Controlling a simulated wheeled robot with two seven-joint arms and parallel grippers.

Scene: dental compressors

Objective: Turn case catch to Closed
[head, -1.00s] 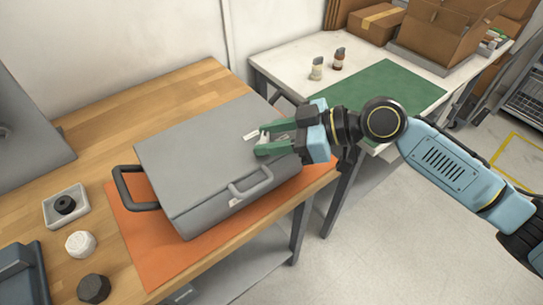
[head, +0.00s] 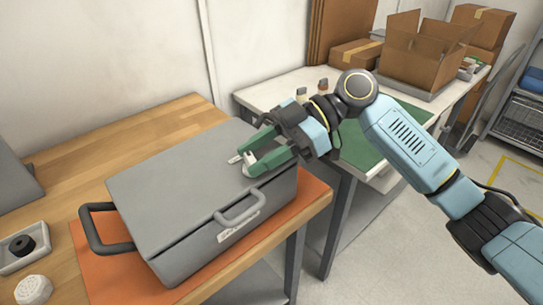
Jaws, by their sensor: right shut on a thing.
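The grey case (head: 175,190) lies shut on an orange mat (head: 92,278) on the wooden bench. The case catch (head: 249,158) is a small pale piece on top of the lid near its right end, partly hidden by my fingers. My right gripper (head: 249,160) reaches in from the right, with its green fingers on either side of the catch and shut on it. Any marking for the catch's position is too small to read. My left gripper is not in view.
A loop handle (head: 240,208) is on the case's front and a larger dark handle (head: 92,230) on its left end. A white tray (head: 22,255) with a black knob stands at left. Behind is a white table (head: 272,92) with a green mat and cardboard boxes (head: 420,50).

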